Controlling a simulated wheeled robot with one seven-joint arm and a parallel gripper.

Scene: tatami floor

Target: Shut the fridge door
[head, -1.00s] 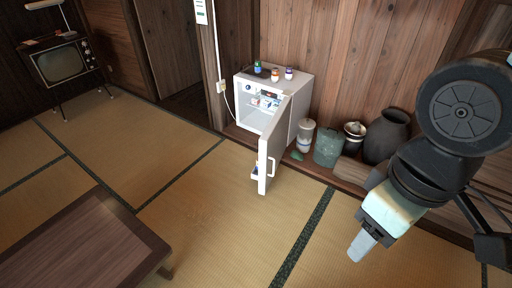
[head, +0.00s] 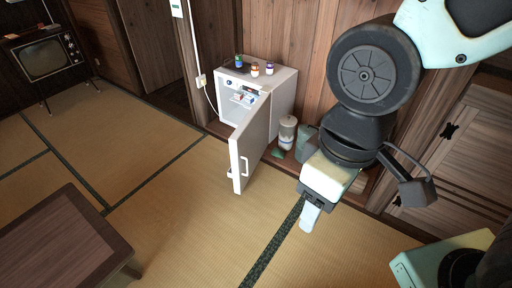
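A small white fridge (head: 285,88) stands against the wooden wall, with items on its inner shelves. Its door (head: 250,139) is open and swung out toward me over the tatami. A white bar handle (head: 243,166) is on the door's outer face, near its free edge. My gripper (head: 309,218) hangs above the mat to the right of the door, apart from it. Its fingers point down and look close together, but I cannot tell whether they are open or shut.
Small bottles and jars (head: 254,69) stand on the fridge. A white canister (head: 287,132) and a grey-green bin (head: 304,144) stand right of it. A low wooden table (head: 70,245) is at lower left. The tatami (head: 190,200) between table and door is clear.

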